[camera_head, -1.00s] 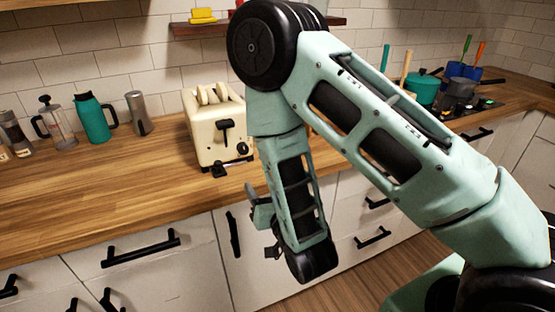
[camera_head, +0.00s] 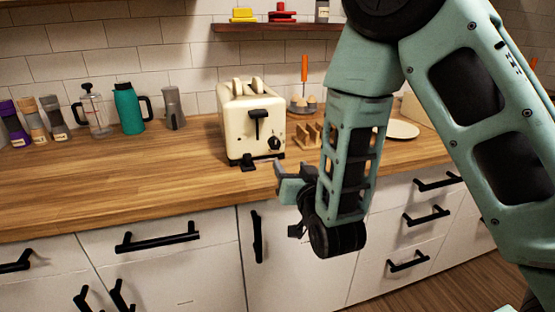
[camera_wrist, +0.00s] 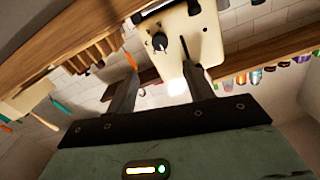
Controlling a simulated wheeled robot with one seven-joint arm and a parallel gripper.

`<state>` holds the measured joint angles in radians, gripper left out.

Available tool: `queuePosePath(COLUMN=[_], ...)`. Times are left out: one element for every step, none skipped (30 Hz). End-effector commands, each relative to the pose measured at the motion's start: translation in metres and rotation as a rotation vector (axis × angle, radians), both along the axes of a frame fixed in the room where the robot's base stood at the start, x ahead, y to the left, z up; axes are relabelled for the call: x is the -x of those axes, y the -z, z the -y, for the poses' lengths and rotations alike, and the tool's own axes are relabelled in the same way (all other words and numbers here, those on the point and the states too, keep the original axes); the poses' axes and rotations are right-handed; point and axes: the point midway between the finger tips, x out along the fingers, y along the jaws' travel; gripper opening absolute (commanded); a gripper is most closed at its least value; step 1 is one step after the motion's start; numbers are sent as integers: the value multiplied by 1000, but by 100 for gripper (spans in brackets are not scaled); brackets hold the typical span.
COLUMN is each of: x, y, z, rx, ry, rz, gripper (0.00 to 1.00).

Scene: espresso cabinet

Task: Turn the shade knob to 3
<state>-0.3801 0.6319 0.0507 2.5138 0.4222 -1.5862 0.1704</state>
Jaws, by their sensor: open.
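The cream toaster (camera_head: 238,125) stands upright on the wooden counter, with bread in its top slots. Its dark shade knob (camera_head: 275,143) is low on the front, right of the lever (camera_head: 257,115). In the wrist view the toaster (camera_wrist: 190,35) appears turned over, with the knob (camera_wrist: 160,42) showing a pale mark; I cannot read the numbers. My gripper (camera_head: 285,200) is open and empty, in front of the counter edge and below the toaster. In the wrist view its two fingers (camera_wrist: 160,70) are spread apart, clear of the knob.
A toast rack (camera_head: 308,135) and an egg holder (camera_head: 304,104) stand right of the toaster. A teal jug (camera_head: 129,110) and a grey grinder (camera_head: 173,108) stand left. The counter's front left is bare. Drawers with black handles (camera_head: 158,240) lie below.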

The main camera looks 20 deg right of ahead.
Motion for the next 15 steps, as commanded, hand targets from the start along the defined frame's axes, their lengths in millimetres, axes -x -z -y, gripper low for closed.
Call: queuePosePath(x=[-4, -6, -15, -22, -29, -37, -43, -50, -58, -64, -70, -78, -83, -88, -94], y=[5, 4, -2, -3, -3, -3, -3, -3, -3, -3, -3, -3, -2, -2, -3], z=[1, 1, 1, 1, 1, 1, 0, 0, 1, 1, 1, 1, 1, 0, 1], rx=[-2, -2, 0, 1, 1, 1, 1, 0, 1, 1, 1, 1, 1, 0, 1], ry=[0, 0, 2, 1, 2, 0, -1, 0, 1, 1, 0, 0, 0, 0, -1], rz=[6, 5, 3, 2, 3, 1, 1, 2, 1, 2, 2, 2, 1, 1, 1], gripper=[52, 52, 52, 52, 52, 52, 52, 52, 52, 52, 52, 52, 52, 52, 52])
